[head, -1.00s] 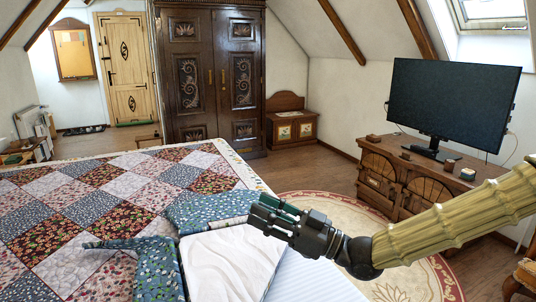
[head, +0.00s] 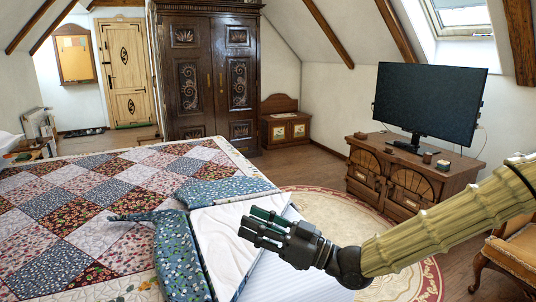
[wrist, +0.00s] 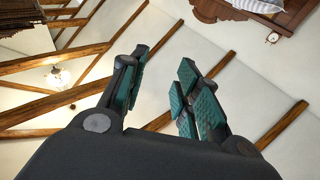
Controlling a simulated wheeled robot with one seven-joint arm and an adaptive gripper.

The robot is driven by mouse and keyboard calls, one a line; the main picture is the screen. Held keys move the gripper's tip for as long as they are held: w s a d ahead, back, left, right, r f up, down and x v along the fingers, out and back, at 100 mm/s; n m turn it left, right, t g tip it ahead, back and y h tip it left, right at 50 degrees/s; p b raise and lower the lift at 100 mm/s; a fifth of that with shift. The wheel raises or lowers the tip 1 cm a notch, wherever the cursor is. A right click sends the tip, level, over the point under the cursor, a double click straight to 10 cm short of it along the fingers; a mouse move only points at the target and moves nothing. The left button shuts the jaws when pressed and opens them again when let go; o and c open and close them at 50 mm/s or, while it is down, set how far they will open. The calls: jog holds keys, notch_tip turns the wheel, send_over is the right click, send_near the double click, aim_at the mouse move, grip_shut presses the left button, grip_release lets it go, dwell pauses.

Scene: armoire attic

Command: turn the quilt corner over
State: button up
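The patchwork quilt (head: 92,207) lies on the bed in red, blue and pale squares. Its near right corner area is folded back, showing a white underside (head: 221,250) and blue floral pieces (head: 171,255) beside it. Striped pale bedding (head: 277,277) shows at the bed's right edge. My gripper (head: 252,229) overlaps the right part of the white underside in the head view; I cannot tell whether it touches. In the wrist view its fingers (wrist: 158,88) are apart with nothing between them.
A dark wardrobe (head: 206,75) stands behind the bed. At the right, a wooden cabinet (head: 405,178) carries a monitor (head: 428,104). An armchair (head: 515,252) is at the right edge. A round rug (head: 327,208) lies on the open floor between bed and cabinet.

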jog(key=s+d+f+m+h, duration=0.2)
jog(key=s+f+m+h, duration=0.15)
jog(key=f, duration=1.25)
jog(key=s+d+f+m+h, duration=0.2)
jog(key=f+m+h, duration=0.3)
jog(key=f, duration=1.1)
jog(key=s+d+f+m+g+h, duration=0.1)
jog(key=s+d+f+h, duration=0.15)
jog(key=f, duration=0.35)
jog(key=s+d+f+m+g+h, duration=0.1)
jog(key=s+d+f, duration=0.1)
jog(key=s+f, duration=0.25)
jog(key=s+d+f+m+g+h, duration=0.2)
jog(key=s+d+f+g+h, duration=0.15)
jog(key=s+d+f, duration=0.55)
jog(key=s+d+f+m+g+h, duration=0.15)
jog(key=s+d+f+h, duration=0.25)
jog(key=s+d, duration=0.5)
notch_tip(320, 180, up, 13)
jog(key=a+p, duration=0.1)
jog(key=p, duration=1.2)
jog(key=shift+s, duration=0.45)
jog(key=shift+s, duration=0.1)
